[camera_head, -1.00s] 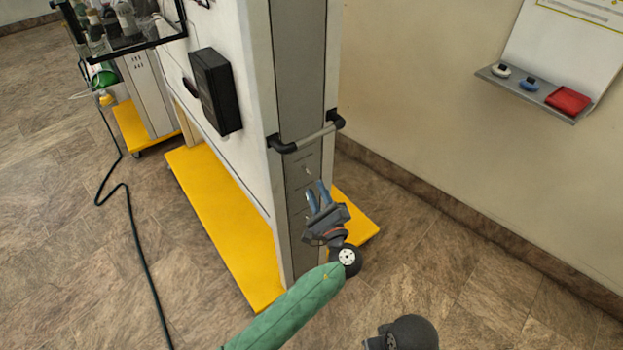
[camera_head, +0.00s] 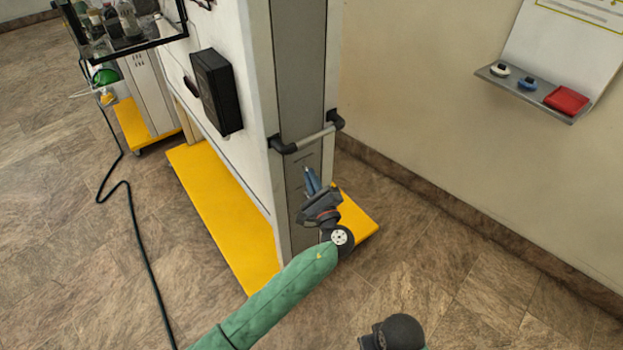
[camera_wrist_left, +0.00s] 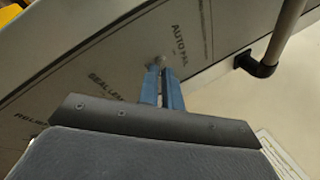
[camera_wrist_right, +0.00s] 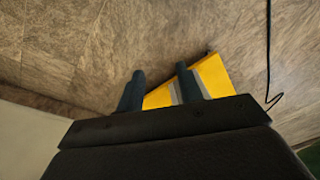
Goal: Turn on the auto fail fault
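The grey side panel (camera_head: 298,181) of the white trainer carries the fault switches. In the left wrist view the label AUTO FAIL (camera_wrist_left: 178,40) reads next to a small metal toggle switch (camera_wrist_left: 158,61); a SEAL LEAK label (camera_wrist_left: 108,90) lies to its left. My left gripper (camera_head: 307,170) is at the panel below the handle. Its blue fingers (camera_wrist_left: 158,70) are close together with a narrow gap, their tips at the auto fail toggle, whose end they partly hide. My right gripper (camera_wrist_right: 158,75) is open and empty over the floor; its fingers are outside the head view.
A grey bar handle (camera_head: 308,139) sticks out above the left gripper. A black box (camera_head: 217,92) is on the white face. The yellow base (camera_head: 220,215) spreads at floor level. A wall shelf (camera_head: 525,91) holds a red item (camera_head: 567,100). Floor at right is open.

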